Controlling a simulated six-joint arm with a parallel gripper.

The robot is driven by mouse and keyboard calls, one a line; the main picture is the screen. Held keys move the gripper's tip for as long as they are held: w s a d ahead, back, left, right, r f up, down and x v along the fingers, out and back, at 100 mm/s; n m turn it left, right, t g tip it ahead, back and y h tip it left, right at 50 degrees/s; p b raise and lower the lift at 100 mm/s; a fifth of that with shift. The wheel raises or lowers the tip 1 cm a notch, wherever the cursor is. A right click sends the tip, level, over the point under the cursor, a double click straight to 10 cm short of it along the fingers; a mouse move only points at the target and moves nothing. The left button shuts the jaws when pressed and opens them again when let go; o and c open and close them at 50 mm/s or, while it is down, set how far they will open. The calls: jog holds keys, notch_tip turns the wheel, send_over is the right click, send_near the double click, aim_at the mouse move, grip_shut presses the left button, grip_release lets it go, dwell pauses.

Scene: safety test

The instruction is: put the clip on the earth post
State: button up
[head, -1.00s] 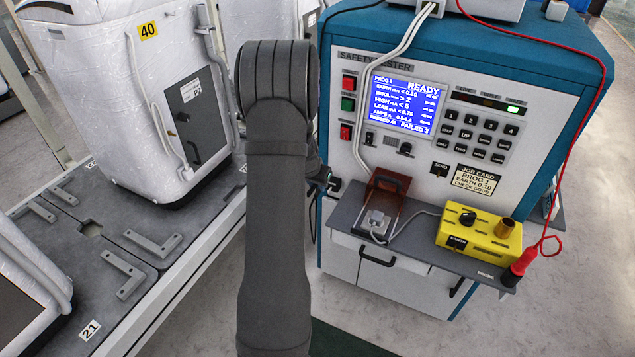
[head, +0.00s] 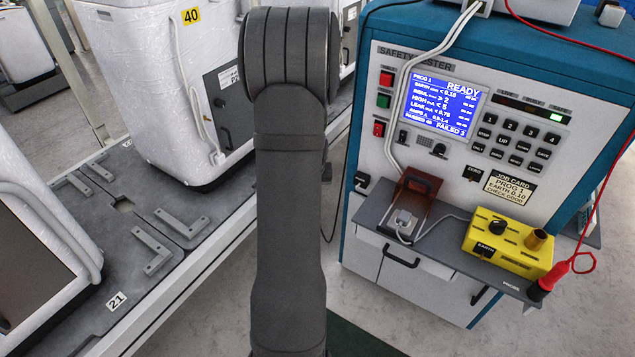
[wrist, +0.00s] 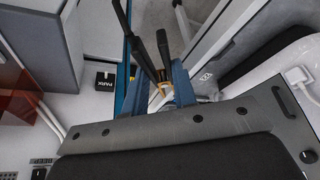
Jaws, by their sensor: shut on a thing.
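In the wrist view my gripper (wrist: 157,78) is shut on the clip (wrist: 164,50), which has two long black handles and a brass-coloured part low between the blue fingers. In the head view my grey arm stands upright in the middle and hides the gripper and clip. The gripper is well apart from this post. I cannot make out another earth post.
The tester (head: 470,110) shows READY on its screen. Its grey shelf (head: 372,217) also carries a dark red hinged cover (head: 418,203) and a red probe (head: 553,277). White-wrapped machines, one labelled 40 (head: 191,17), stand on the grey line at left. A PARK label (wrist: 105,80) shows in the wrist view.

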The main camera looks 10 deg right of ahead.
jog(key=s+d+r+m+h, duration=0.1)
jog(key=s+d+m, duration=0.1)
jog(key=s+d, duration=0.75)
jog(key=s+d+r+m, duration=0.1)
jog(key=s+d, duration=0.5)
jog(key=d, duration=0.7)
jog(key=s+d+m+g+h, duration=0.1)
jog(key=s+d+m, duration=0.1)
jog(key=s+d, duration=0.6)
jog(key=s+d+m+h, duration=0.15)
jog(key=s+d, duration=0.25)
jog(key=s, duration=0.9)
jog(key=shift+m+y, duration=0.35)
jog(key=shift+y, duration=0.1)
jog(key=shift+w+d+f, duration=0.55)
jog(key=shift+w+f, duration=0.1)
jog(key=shift+f, duration=0.2)
jog(key=shift+w+d+f, duration=0.5)
jog(key=shift+w+f, duration=0.1)
jog(key=shift+f, duration=0.25)
jog(key=shift+r, duration=0.1)
jog(key=shift+f, duration=0.25)
jog(key=shift+f, duration=0.7)
jog(key=shift+f, duration=0.25)
